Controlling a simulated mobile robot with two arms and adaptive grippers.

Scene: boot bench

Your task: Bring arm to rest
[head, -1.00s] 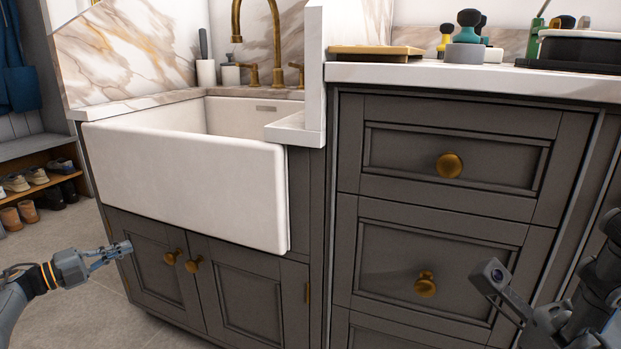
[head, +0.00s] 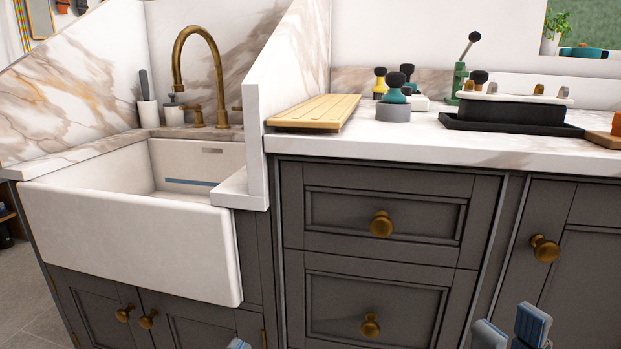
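My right gripper (head: 511,331) pokes up at the bottom edge, right of centre, in front of the grey cabinet. Its two blue-grey fingertips stand apart with nothing seen between them; the rest of it is below the picture. A small blue-grey tip at the bottom, left of centre, looks like part of my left gripper (head: 238,343). Too little of it shows to tell its opening.
A grey drawer cabinet (head: 383,258) with brass knobs stands ahead under a white marble counter (head: 420,147). The counter holds a wooden board (head: 316,111), several brushes and a black tray (head: 512,125). A white sink (head: 130,225) is at left.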

